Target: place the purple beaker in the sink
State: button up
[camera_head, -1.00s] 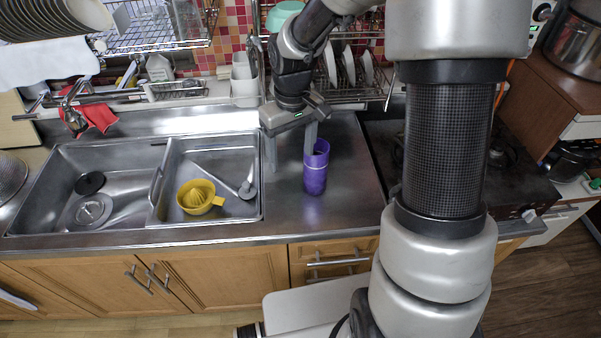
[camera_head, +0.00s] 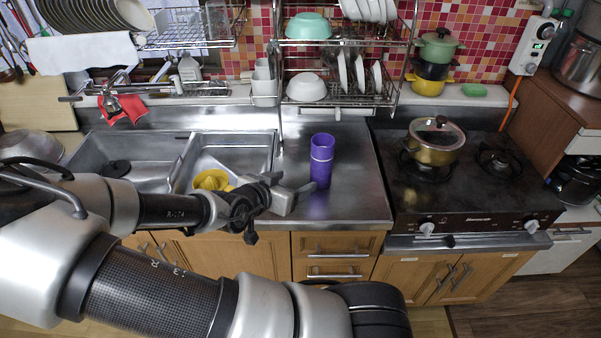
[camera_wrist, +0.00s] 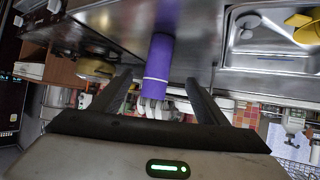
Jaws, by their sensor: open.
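The purple beaker (camera_head: 321,160) stands upright on the steel counter, just right of the sink. A pale stripe runs round it. The sink (camera_head: 277,150) has two basins, and a yellow juicer (camera_head: 212,180) lies in the right one. My gripper (camera_head: 295,190) is open, low over the counter at the beaker's near left side. In the wrist view the beaker (camera_wrist: 160,60) shows between the two spread fingers (camera_wrist: 158,80), with gaps on both sides. I cannot tell how far it reaches between them. My arm hides the front of the sink.
A dish rack (camera_head: 340,100) with bowls and plates stands behind the beaker. The stove (camera_head: 470,190) with a lidded pot (camera_head: 435,142) is to the right. The counter right of the beaker is clear. White cups (camera_head: 264,85) stand behind the sink.

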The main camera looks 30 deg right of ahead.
aim_at(317, 159)
jog(key=shift+m+t+h, duration=0.3)
jog(key=shift+h, duration=0.3)
jog(key=w+d, duration=0.2)
jog(key=d, duration=0.1)
jog(key=w+d+f+b, duration=0.1)
jog(key=d, duration=0.2)
jog(key=w+d+b, duration=0.1)
jog(key=w+d, duration=0.1)
jog(key=d, duration=0.2)
jog(key=shift+w+d+f, duration=0.1)
jog(key=shift+w+f, duration=0.2)
jog(key=shift+x, duration=2.7)
jog(key=shift+r, duration=0.15)
jog(key=shift+c, duration=0.5)
jog(key=shift+r, duration=0.1)
jog(key=c, duration=1.3)
